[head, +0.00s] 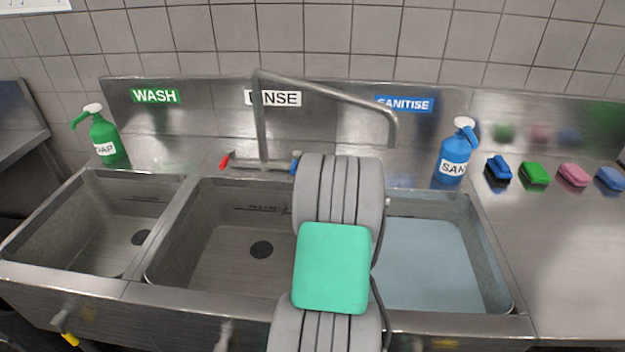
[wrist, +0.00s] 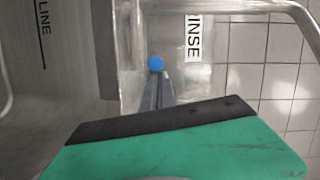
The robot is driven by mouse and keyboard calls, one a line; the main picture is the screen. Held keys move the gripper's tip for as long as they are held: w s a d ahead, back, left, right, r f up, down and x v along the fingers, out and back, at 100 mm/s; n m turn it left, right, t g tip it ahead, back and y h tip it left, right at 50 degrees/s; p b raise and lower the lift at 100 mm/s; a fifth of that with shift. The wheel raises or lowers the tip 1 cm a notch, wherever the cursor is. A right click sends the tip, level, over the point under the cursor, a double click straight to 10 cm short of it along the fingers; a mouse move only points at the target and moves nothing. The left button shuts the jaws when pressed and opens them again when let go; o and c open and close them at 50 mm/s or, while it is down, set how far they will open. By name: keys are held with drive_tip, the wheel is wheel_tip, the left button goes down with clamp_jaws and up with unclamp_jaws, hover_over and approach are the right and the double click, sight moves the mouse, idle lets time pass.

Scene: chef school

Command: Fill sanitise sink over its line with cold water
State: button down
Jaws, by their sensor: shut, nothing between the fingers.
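The sanitise sink (head: 425,265) is the right basin, under the blue SANITISE sign (head: 404,105). Pale blue water lies in it; I cannot make out its fill line. The faucet spout (head: 335,97) reaches right, with its end over the sanitise sink's back edge; I see no clear stream. The blue cold tap handle (head: 296,160) shows just left of my arm in the head view. In the wrist view, my gripper (wrist: 158,78) is shut and empty, its fingertips close to the blue handle (wrist: 155,63); contact is unclear. My arm hides the gripper in the head view.
The red tap handle (head: 225,160) is left of the blue one. The rinse sink (head: 215,240) and wash sink (head: 80,225) look empty. A blue sanitiser bottle (head: 453,155), a green soap bottle (head: 106,138) and several brushes (head: 534,176) stand along the back.

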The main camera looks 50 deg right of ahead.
drive_tip(key=s+a+r+b, duration=0.1)
drive_tip(key=s+a+b, duration=0.2)
drive_tip(key=s, duration=0.7)
drive_tip(key=shift+s+a+r, duration=0.15)
drive_tip(key=shift+s+a, duration=0.15)
drive_tip(key=shift+a, duration=0.55)
